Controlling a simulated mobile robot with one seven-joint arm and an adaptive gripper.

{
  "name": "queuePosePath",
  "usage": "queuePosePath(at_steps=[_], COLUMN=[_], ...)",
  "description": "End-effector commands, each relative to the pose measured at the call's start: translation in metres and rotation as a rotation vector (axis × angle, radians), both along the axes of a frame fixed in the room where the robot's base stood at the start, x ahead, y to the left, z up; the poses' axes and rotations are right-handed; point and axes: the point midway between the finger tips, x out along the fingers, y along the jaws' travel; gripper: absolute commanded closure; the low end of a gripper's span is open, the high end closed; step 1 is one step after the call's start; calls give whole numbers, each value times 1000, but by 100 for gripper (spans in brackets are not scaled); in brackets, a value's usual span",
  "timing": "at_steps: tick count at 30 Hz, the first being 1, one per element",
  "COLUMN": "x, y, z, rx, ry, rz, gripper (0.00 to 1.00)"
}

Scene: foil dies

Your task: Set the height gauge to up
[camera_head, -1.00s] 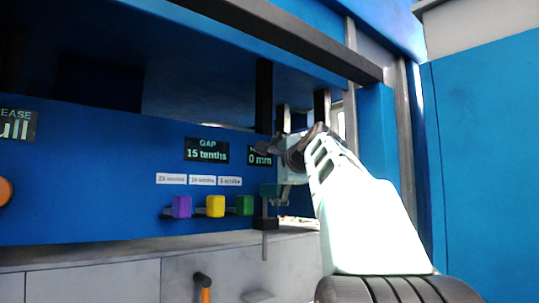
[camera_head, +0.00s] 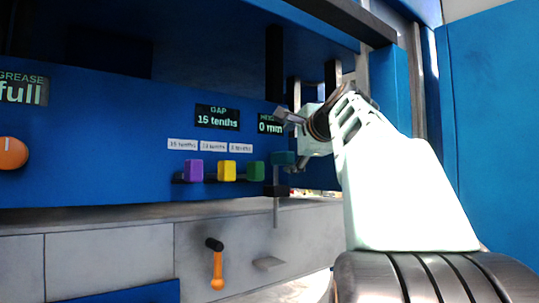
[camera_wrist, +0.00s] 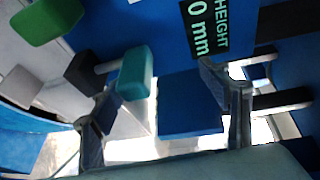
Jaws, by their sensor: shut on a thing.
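The height readout (camera_head: 271,124) on the blue panel shows 0 mm; it also reads HEIGHT 0 mm in the wrist view (camera_wrist: 205,28). A teal block (camera_head: 283,158) sits below it, by a dark upright rail. The teal block is also in the wrist view (camera_wrist: 136,73), left of centre, beside my left finger.
Purple (camera_head: 194,171), yellow (camera_head: 227,171) and green (camera_head: 255,171) blocks stand in a row just left. The gap readout (camera_head: 217,117) shows 15 tenths. An orange knob (camera_head: 12,153) is far left; an orange-handled crank (camera_head: 216,270) hangs below. A blue cabinet (camera_head: 490,150) stands at right.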

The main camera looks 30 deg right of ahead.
Motion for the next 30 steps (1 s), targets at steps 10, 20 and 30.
queuePosePath(at_steps=[10,20,30], x=[-35,-56,-75], y=[12,18,23], z=[30,26,22], rx=[-26,-25,-22], ry=[-52,-45,-38], rz=[-12,-9,-7], gripper=[52,57,57])
